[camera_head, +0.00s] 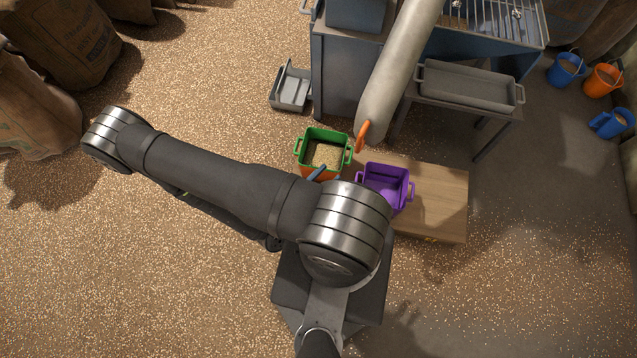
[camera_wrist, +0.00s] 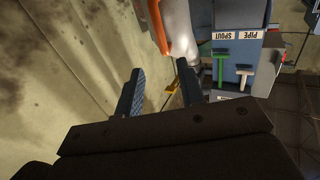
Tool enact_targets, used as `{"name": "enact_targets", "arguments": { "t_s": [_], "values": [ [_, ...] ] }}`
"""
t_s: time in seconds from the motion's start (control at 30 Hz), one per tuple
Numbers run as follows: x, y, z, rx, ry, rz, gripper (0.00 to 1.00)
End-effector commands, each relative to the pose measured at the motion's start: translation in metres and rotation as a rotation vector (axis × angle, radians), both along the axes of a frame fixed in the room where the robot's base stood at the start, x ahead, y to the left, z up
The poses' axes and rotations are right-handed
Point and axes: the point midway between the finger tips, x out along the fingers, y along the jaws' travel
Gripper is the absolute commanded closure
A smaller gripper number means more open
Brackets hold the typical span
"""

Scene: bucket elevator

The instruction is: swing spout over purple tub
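The spout (camera_head: 395,75) is a long pale grey pipe slanting down from the machine, with an orange handle (camera_head: 362,137) at its lower end. In the head view its end lies between the green tub (camera_head: 325,133) and the purple tub (camera_head: 400,170). The green tub holds grain; the purple tub looks empty. My gripper (camera_head: 325,174) is partly hidden behind my arm, by the green tub's near side. In the wrist view my gripper (camera_wrist: 158,78) has its blue fingers apart with nothing held. The spout (camera_wrist: 181,30) and orange handle (camera_wrist: 157,25) are beyond the fingertips.
The purple tub stands on a wooden platform (camera_head: 440,200). A grey tray (camera_head: 470,86) sits on a stand at right. A panel with a green lever (camera_wrist: 221,65) and a grey lever (camera_wrist: 243,75) carries "PIPE" and "SPOUT" labels. Sacks (camera_head: 60,45) stand at left, buckets (camera_head: 567,70) at right.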

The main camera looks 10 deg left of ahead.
Motion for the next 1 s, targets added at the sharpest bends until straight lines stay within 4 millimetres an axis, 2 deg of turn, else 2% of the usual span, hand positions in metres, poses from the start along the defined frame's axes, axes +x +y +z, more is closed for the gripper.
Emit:
{"name": "enact_targets", "arguments": {
  "t_s": [0.3, 0.77, 0.93, 0.97, 1.0],
  "values": [
    [-0.019, 0.012, 0.0, 0.0, -0.001, 0.002, 0.65],
    [-0.024, 0.013, 0.0, 0.0, 0.0, -0.001, 0.65],
    [-0.022, 0.017, -0.001, -0.022, 0.019, -0.01, 0.96],
    [-0.021, 0.019, -0.002, -0.036, 0.03, -0.016, 1.0],
    [-0.019, 0.022, -0.002, -0.061, 0.049, -0.025, 1.0]
  ]
}}
